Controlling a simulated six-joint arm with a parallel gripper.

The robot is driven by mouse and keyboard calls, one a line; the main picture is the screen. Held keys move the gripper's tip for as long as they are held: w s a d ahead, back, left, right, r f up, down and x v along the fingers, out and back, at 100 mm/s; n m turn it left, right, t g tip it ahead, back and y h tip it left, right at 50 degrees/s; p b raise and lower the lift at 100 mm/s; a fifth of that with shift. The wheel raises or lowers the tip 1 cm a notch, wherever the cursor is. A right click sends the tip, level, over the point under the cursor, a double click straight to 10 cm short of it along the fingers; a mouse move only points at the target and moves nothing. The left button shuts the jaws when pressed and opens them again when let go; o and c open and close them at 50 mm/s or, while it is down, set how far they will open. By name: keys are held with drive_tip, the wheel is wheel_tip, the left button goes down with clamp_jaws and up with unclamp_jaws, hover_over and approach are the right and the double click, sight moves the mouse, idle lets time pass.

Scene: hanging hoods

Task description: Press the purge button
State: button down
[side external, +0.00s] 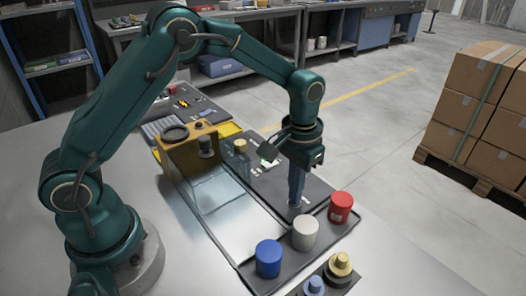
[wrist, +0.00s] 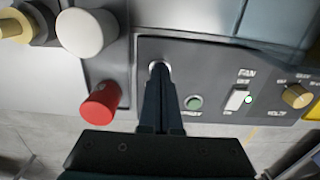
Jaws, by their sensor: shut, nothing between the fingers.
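A dark control panel (wrist: 225,60) lies beneath my gripper; it also shows in the side view (side external: 318,190). On it, a small green round button (wrist: 194,103) has a blurred label below it that may read purge. My gripper (wrist: 160,72) is shut and empty, pointing down at the panel, left of the green button. Its tips overlap a round, pale-rimmed fitting (wrist: 158,65), mostly hidden behind them. In the side view my gripper (side external: 294,203) reaches down close to the panel's near end. I cannot tell whether the tips touch anything.
A white FAN switch (wrist: 236,99) and a tan knob (wrist: 296,96) are right of the green button. Red (side external: 341,207), white (side external: 305,233) and blue (side external: 268,258) cylinders stand in a tray beside the panel. A clear hood (side external: 218,190) stands left of my gripper.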

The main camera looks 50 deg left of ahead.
drive_tip(key=shift+f, duration=0.5)
drive_tip(key=shift+r, duration=3.55)
